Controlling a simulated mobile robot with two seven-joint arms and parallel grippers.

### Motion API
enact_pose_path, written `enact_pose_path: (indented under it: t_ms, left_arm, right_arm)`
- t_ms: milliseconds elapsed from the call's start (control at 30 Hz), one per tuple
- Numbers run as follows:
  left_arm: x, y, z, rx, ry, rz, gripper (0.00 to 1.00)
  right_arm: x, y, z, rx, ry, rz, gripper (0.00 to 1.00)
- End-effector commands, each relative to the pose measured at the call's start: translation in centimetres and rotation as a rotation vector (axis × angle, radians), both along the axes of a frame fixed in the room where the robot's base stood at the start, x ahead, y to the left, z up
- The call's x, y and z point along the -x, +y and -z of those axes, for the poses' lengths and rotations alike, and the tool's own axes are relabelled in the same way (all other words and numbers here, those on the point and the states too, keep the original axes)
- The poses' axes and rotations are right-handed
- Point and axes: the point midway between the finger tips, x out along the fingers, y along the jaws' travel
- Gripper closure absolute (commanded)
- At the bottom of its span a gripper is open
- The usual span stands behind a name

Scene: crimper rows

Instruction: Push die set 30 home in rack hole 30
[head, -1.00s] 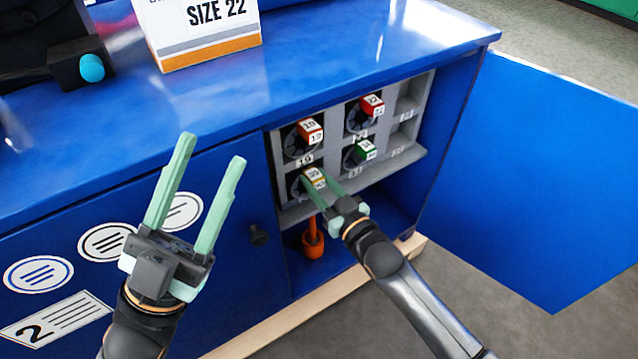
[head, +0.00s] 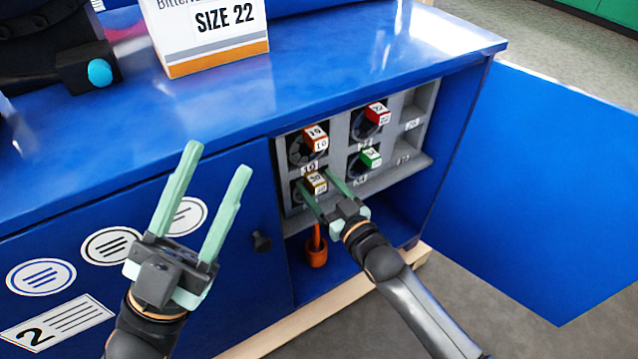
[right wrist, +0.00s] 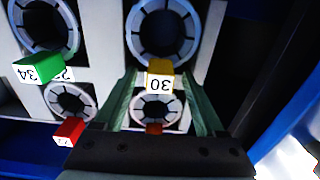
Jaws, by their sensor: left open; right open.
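Die set 30, a block with a yellow top and a white "30" label (head: 316,183), sticks out at the lower left hole of the grey rack (head: 339,150) in the cabinet. In the right wrist view the die set (right wrist: 160,80) shows before a dark round hole with a pale ring (right wrist: 164,28). How deep it sits I cannot tell. My right gripper (head: 316,180) is open, with one finger on each side of the block; the fingers also show in the right wrist view (right wrist: 160,88). My left gripper (head: 218,158) is open and empty before the closed door.
A red block marked 10 (head: 315,137), another red block (head: 377,114) and a green block (head: 370,157) stick out of neighbouring holes. An orange tool (head: 317,248) stands below the rack. The open door (head: 555,190) is at right; a "SIZE 22" box (head: 212,38) stands on top.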

Motion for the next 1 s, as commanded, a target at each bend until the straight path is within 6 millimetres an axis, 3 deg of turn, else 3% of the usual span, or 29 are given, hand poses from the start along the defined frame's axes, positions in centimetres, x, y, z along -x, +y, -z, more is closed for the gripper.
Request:
enact_pose_path:
  t_ms: [33, 233, 700, 1000]
  left_arm:
    - [0.0, 0.0, 0.0, 0.000, 0.000, 0.000, 0.50]
    - [0.0, 0.0, -0.5, 0.010, 0.009, 0.008, 0.50]
    - [0.1, 0.1, -3.7, -0.027, -0.023, -0.027, 0.50]
    - [0.2, 0.3, -4.0, -0.021, -0.022, -0.037, 0.50]
  right_arm:
    - [0.1, -0.2, 1.0, 0.013, 0.019, 0.003, 0.28]
    - [0.8, -0.7, 0.6, 0.009, 0.014, 0.002, 0.28]
    - [8.4, -6.1, 0.1, 0.004, 0.006, 0.000, 0.28]
    - [10.1, -7.4, 0.1, 0.000, 0.000, 0.000, 0.28]
